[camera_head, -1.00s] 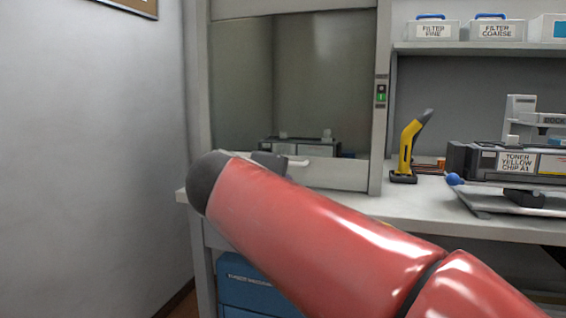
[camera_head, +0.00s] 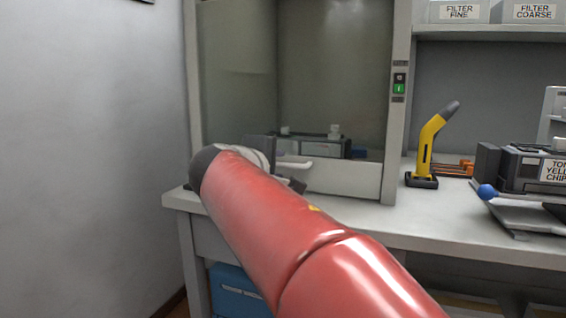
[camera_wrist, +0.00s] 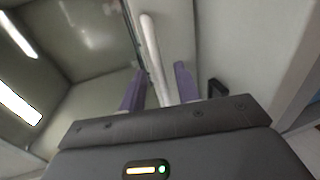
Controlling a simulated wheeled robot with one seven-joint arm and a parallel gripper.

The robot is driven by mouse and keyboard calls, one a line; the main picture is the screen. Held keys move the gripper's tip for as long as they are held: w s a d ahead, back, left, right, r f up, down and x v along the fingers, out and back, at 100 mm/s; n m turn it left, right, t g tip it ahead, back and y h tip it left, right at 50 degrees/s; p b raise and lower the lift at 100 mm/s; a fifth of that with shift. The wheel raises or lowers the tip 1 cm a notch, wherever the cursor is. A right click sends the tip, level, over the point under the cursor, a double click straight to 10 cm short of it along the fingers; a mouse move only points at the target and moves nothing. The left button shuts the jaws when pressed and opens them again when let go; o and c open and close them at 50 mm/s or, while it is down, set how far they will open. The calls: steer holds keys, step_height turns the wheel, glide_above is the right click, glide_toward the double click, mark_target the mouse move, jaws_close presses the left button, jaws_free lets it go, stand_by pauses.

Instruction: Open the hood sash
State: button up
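The hood sash (camera_head: 345,178) is down, with its pale bottom rail near the worktop and its clear pane (camera_head: 325,80) across the hood front. Its white bar handle (camera_head: 294,165) sticks out from the rail. In the wrist view the handle (camera_wrist: 151,45) runs lengthwise between the two purple fingers of my gripper (camera_wrist: 160,70). The fingers stand apart, with visible gaps on both sides of the bar. In the head view my gripper (camera_head: 279,166) is at the handle, partly hidden behind my red arm.
A grey printer-like device (camera_head: 320,147) stands behind the glass. A green-lit switch (camera_head: 399,88) sits on the hood's right post. Right of the hood are a yellow handheld tool (camera_head: 429,145) in a stand and a toner cartridge (camera_head: 540,168). A wall (camera_head: 90,160) is close on the left.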

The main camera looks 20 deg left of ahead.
steer(key=shift+w+f, duration=0.15)
steer(key=shift+w, duration=0.4)
jaws_close()
steer(key=shift+d, duration=0.1)
